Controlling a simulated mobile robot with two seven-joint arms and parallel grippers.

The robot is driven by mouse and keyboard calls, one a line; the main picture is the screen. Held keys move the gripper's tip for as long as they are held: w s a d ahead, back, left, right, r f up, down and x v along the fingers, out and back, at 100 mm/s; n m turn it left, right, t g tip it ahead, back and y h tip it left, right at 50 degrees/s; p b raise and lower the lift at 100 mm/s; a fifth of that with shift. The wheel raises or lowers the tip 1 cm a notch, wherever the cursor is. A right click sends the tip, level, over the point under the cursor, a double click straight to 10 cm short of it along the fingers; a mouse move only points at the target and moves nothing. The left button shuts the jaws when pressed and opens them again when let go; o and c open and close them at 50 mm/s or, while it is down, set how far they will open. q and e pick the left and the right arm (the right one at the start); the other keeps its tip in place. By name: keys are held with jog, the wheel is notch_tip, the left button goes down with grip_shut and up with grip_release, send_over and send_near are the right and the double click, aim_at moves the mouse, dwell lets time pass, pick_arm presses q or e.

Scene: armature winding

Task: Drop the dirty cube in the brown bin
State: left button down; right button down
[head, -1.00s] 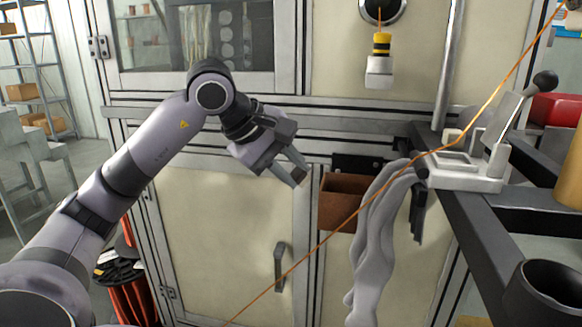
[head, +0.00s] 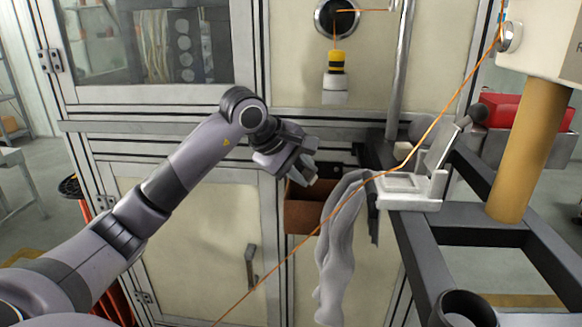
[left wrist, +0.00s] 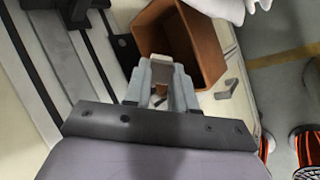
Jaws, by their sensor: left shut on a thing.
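The brown bin (head: 304,215) hangs at the cabinet front, right of centre in the head view. It is open at the top, and the left wrist view looks into it (left wrist: 205,42). My left gripper (head: 306,170) is at the bin's upper edge in the head view. In the left wrist view its fingers (left wrist: 163,76) point over the bin's opening and are shut on a small grey-brown block, the dirty cube (left wrist: 163,70). Most of the cube is hidden by the fingers. My right gripper is not in view.
A grey-white cloth (head: 340,240) hangs just right of the bin. An orange wire (head: 440,118) runs diagonally across the scene in front of the bin. A white clamp-like fixture (head: 410,188) sits on the dark frame (head: 480,222) to the right. A cabinet door handle (head: 251,266) is below left.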

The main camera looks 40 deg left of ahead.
pick_arm(q)
jog(key=shift+w+d, duration=0.1)
jog(key=shift+w, duration=0.3)
jog(key=c, duration=0.8)
grip_release()
jog(key=shift+c, duration=0.2)
jog(key=v, duration=0.7)
jog(key=shift+s, duration=0.1)
